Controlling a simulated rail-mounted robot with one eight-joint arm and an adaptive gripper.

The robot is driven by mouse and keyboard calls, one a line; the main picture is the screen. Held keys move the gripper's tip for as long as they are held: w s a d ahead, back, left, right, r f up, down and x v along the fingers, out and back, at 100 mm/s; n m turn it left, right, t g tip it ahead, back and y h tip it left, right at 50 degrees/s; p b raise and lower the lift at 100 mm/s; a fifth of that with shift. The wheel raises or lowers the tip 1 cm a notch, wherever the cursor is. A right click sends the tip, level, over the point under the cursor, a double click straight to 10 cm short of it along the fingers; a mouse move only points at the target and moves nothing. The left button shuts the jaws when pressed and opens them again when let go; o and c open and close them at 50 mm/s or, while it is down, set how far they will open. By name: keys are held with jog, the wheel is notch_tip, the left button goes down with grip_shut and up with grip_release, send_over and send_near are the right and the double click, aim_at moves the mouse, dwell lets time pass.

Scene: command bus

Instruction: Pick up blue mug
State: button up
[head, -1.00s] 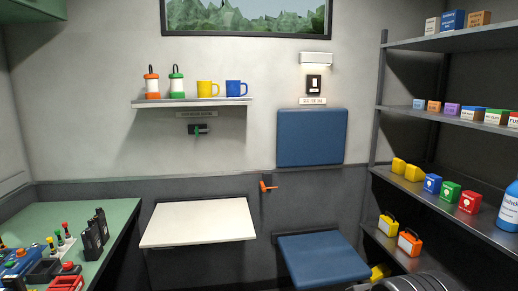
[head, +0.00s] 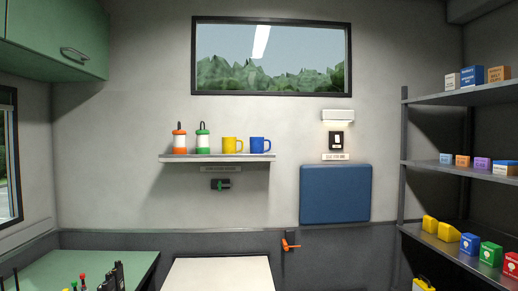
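The blue mug (head: 257,145) stands upright at the right end of a wall shelf (head: 217,159) in the head view. Its handle points right. A yellow mug (head: 229,145) stands just left of it, with its handle also to the right. My gripper does not show in the head view, so its distance from the mug and its opening cannot be seen.
A white table (head: 218,274) lies below. A blue wall pad (head: 335,194) is at the right, and a storage rack (head: 404,150) stands farther right. A green cabinet (head: 55,40) hangs upper left.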

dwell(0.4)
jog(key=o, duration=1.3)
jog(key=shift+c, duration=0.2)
